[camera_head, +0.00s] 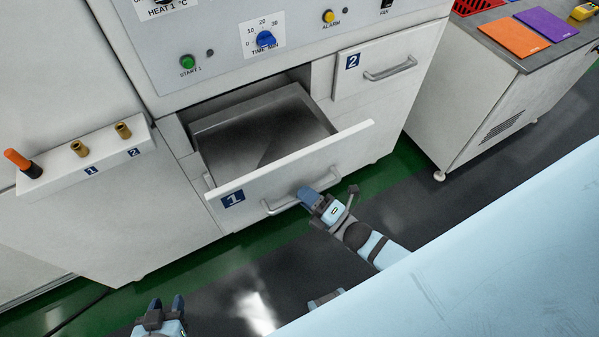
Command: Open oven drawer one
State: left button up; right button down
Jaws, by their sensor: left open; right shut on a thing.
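Oven drawer one (290,167), white with a blue "1" label, stands pulled out of the oven front, and its empty-looking grey inside shows. Its bar handle (280,207) runs along the lower front. My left gripper (167,304) is at the bottom edge, open and empty, low in front of the oven and apart from the drawer.
Drawer two (390,68) is closed, right of drawer one. The control panel (230,50) with knobs and buttons is above. A white holder (85,160) with an orange-handled tool (20,160) is at left. A grey-topped cabinet (500,90) stands right. Dark and green floor lies in front.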

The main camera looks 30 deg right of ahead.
jog(key=shift+s, duration=0.1)
jog(key=c, duration=1.1)
grip_release()
jog(key=shift+c, duration=0.2)
jog(key=b+v, duration=0.1)
jog(key=v, duration=1.2)
jog(key=shift+s+d+b, duration=0.2)
jog(key=shift+s+b, duration=0.15)
jog(key=shift+b, duration=0.05)
